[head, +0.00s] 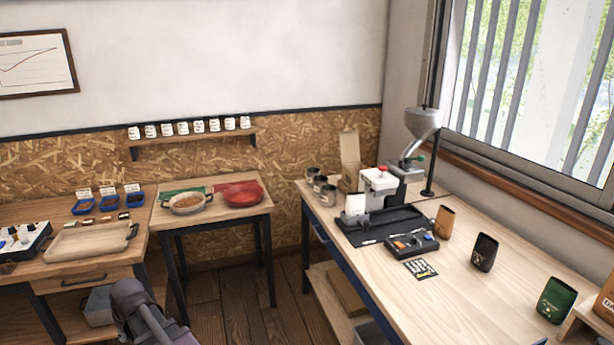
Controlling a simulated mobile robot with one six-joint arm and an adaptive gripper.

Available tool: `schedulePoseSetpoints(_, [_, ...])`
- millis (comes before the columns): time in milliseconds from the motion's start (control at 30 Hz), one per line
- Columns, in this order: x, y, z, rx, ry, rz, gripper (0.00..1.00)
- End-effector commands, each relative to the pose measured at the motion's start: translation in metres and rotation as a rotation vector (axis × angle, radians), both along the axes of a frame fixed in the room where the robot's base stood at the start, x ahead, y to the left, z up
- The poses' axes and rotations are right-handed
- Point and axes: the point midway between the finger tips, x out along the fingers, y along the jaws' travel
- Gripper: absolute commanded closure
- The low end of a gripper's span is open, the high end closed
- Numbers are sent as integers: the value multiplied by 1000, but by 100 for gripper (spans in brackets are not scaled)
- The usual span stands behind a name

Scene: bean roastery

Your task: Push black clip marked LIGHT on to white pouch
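A small white upright item (355,205), perhaps the white pouch, stands at the left of the black sealing station (382,226) on the right-hand bench. A dark tray (402,251) in front of the station holds several small clips, with orange and blue ones showing. I cannot read any LIGHT marking, and cannot tell which clip is the black one. A grey part of my own arm shows at the bottom left. My gripper's fingers are not in view.
Brown (444,222), black (484,252) and green (556,299) pouches stand on the right-hand bench (450,310). A card (420,268) lies in front of the clip tray. A grinder (424,124) stands behind. The bench's front left part is clear.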

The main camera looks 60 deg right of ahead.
Motion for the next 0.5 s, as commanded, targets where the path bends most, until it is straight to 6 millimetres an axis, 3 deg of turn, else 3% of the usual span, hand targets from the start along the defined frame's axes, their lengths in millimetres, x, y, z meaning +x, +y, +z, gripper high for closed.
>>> schedulePoseSetpoints(500, [-2,-10,0,0,0,-14,89])
